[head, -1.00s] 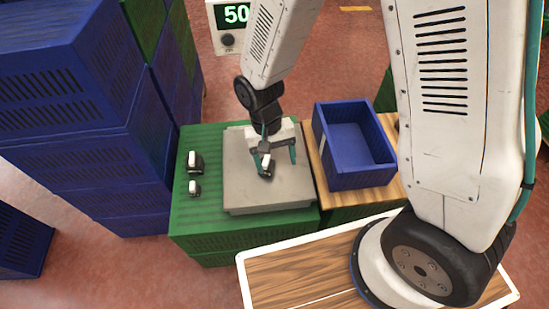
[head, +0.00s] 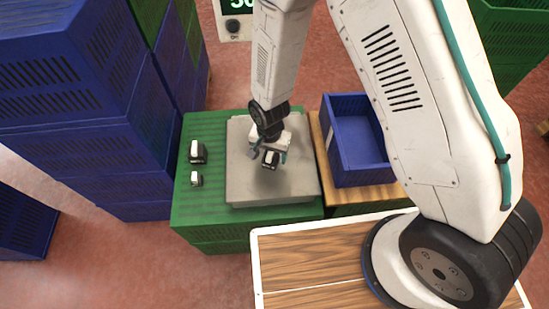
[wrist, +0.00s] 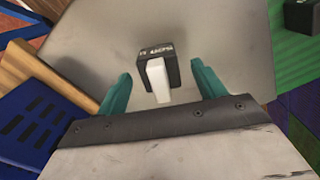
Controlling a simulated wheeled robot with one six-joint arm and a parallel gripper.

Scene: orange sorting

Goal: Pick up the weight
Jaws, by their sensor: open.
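A black weight with a white handle (head: 270,160) stands on the grey scale plate (head: 245,190). In the wrist view the weight (wrist: 158,72) sits between the two teal fingers, with bare plate visible around it. My gripper (head: 268,155) is over the plate at the weight, pointing down. In the wrist view my gripper (wrist: 161,72) is open, with a gap on each side of the weight. In the head view the gripper partly covers the weight. Two similar weights, a larger one (head: 197,151) and a smaller one (head: 196,179), stand left of the plate.
The plate lies on a green crate (head: 215,215). A blue crate (head: 362,170), empty as far as I see, stands on a wooden surface just right of it. Stacked blue crates (head: 80,130) rise at the left. A display (head: 238,20) stands behind, cut off by the frame.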

